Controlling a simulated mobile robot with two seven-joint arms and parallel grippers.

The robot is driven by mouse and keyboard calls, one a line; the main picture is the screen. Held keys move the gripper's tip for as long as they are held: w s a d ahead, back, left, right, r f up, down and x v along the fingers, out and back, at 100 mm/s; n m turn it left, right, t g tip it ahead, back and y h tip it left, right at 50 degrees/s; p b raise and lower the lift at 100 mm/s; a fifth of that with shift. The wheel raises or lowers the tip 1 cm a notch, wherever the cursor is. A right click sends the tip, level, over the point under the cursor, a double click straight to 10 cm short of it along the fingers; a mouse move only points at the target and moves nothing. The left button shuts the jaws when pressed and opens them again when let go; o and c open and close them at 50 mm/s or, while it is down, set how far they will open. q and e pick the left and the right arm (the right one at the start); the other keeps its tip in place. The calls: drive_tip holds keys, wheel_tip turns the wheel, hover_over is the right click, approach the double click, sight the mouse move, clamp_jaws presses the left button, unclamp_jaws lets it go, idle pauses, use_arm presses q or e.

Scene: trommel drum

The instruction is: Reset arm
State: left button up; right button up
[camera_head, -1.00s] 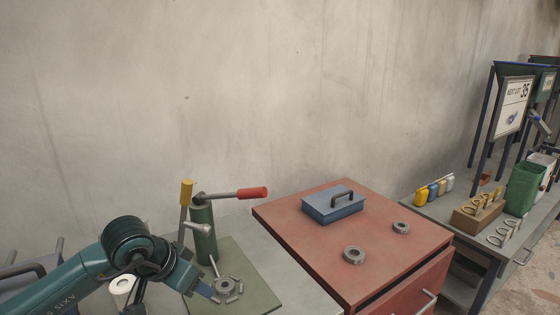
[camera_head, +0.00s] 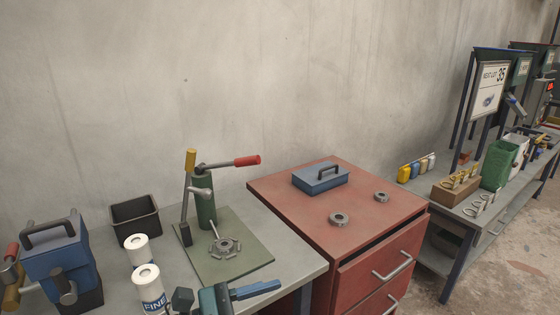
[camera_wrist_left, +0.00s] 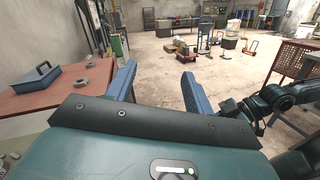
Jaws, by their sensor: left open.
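My left gripper shows in the left wrist view (camera_wrist_left: 158,88) with its two blue fingers spread wide and nothing between them. In the head view only a small part of it (camera_head: 240,292) shows at the bottom edge, in front of the grey bench and apart from the items there. Most of my left arm is hidden below the frame. A teal and black arm of mine shows at the right of the left wrist view, but my right gripper cannot be made out.
The grey bench (camera_head: 283,240) holds a green press (camera_head: 206,212) with a red-ended lever, a black bin (camera_head: 135,217), white canisters (camera_head: 151,287) and a blue device (camera_head: 61,258). A red cabinet (camera_head: 300,206) bears a blue lidded box (camera_head: 320,177) and two metal rings. Open floor (camera_wrist_left: 210,70) lies beyond my fingers.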

use_arm(q)
drive_tip(key=w+a+f+n+t+y, duration=0.1)
drive_tip(key=a+f+n+t+y, duration=0.35)
drive_tip(key=n, duration=1.05)
drive_tip(key=w+a+f+n+t+y, duration=0.1)
drive_tip(key=a+f+n+t+y, duration=0.4)
drive_tip(key=n, duration=0.9)
drive_tip(key=s+a+f+n+g+y, duration=0.1)
drive_tip(key=s+f+n+g+y, duration=0.1)
drive_tip(key=s+f+n, duration=0.4)
drive_tip(key=s+a+f+n+g+y, duration=0.2)
drive_tip(key=s+f+n, duration=0.4)
drive_tip(key=n, duration=1)
wheel_tip(320, 180, down, 3)
drive_tip(key=shift+a+f+g+y, duration=0.1)
drive_tip(key=shift+a+g+y, duration=0.2)
drive_tip(key=shift+g+y, duration=0.25)
